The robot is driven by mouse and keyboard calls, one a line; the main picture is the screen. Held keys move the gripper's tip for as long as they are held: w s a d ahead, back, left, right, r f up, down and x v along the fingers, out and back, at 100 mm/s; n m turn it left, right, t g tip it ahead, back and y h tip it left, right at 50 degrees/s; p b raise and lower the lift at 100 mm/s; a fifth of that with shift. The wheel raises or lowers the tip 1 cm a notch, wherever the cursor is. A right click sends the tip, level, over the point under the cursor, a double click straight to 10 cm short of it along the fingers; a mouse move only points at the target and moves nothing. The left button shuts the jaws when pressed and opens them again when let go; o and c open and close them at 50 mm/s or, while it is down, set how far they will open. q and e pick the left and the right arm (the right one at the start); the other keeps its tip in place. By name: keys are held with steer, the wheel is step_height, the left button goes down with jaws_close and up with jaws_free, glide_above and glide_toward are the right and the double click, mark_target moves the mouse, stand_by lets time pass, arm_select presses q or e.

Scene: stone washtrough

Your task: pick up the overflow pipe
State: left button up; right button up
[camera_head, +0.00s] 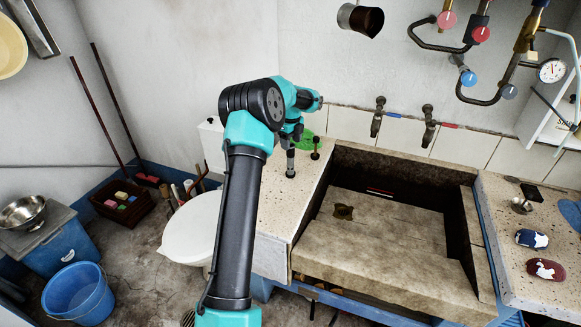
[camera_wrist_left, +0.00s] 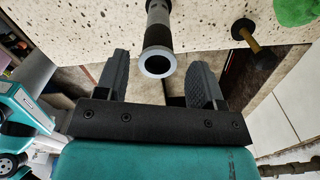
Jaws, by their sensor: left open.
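The overflow pipe (camera_head: 290,163) stands upright on the speckled stone counter left of the basin; its upper part is hidden by my left gripper in the head view. In the left wrist view the pipe (camera_wrist_left: 158,30) is a dark and grey tube with a pale ring at its near end. My left gripper (camera_head: 291,138) is above the pipe and open. In the wrist view its two fingers (camera_wrist_left: 161,72) lie either side of the pipe's ringed end, with gaps on both sides. My right gripper is not in view.
A small dark-topped plunger-like object (camera_head: 315,149) and a green item (camera_head: 304,141) sit close by on the counter (camera_head: 276,212). The stone basin (camera_head: 385,240) lies to the right, with two taps (camera_head: 428,125) on the wall behind. A white round lid (camera_head: 192,228) is left.

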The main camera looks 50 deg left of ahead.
mark_target(291, 161)
arm_select(q)
step_height(291, 161, down, 4)
steer(key=shift+s+f, duration=0.15)
stand_by(0.5)
jaws_close()
stand_by(0.4)
